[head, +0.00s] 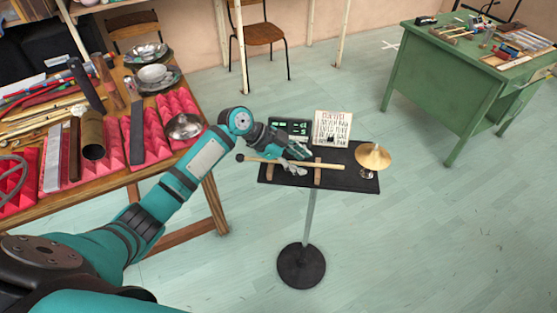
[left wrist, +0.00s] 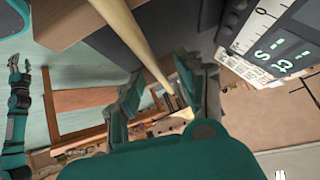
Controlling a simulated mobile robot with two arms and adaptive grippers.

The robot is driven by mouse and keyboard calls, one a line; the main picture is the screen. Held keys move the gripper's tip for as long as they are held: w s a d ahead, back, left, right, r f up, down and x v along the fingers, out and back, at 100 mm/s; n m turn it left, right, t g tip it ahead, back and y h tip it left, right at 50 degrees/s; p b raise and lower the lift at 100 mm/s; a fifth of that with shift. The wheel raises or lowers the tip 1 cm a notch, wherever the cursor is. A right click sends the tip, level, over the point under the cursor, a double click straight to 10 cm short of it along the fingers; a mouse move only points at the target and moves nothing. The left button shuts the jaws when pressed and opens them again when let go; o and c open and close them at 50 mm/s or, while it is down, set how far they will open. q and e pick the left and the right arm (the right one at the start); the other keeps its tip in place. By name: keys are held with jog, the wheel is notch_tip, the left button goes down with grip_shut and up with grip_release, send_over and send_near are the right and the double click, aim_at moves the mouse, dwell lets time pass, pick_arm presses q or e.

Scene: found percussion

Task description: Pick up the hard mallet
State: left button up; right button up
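The mallet (head: 325,165) has a pale wooden handle and a small dark head at its left end in the head view. It lies across two wooden rests on the black tray (head: 349,184) of a stand. My left gripper (head: 297,153) is at the handle, just above the tray. In the left wrist view the handle (left wrist: 144,45) runs down between the spread fingers of my left gripper (left wrist: 160,95), with gaps beside it. My right gripper (left wrist: 19,68) shows small at the left of that view, fingers apart and empty.
A cymbal (head: 373,156), a lettered card (head: 332,128) and a dark device with green displays (head: 290,128) are on the tray, close to my left gripper. A crowded wooden table (head: 205,158) stands left, a green desk (head: 430,87) at right.

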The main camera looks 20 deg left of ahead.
pick_arm(q)
grip_shut()
jog(key=shift+r, duration=0.15)
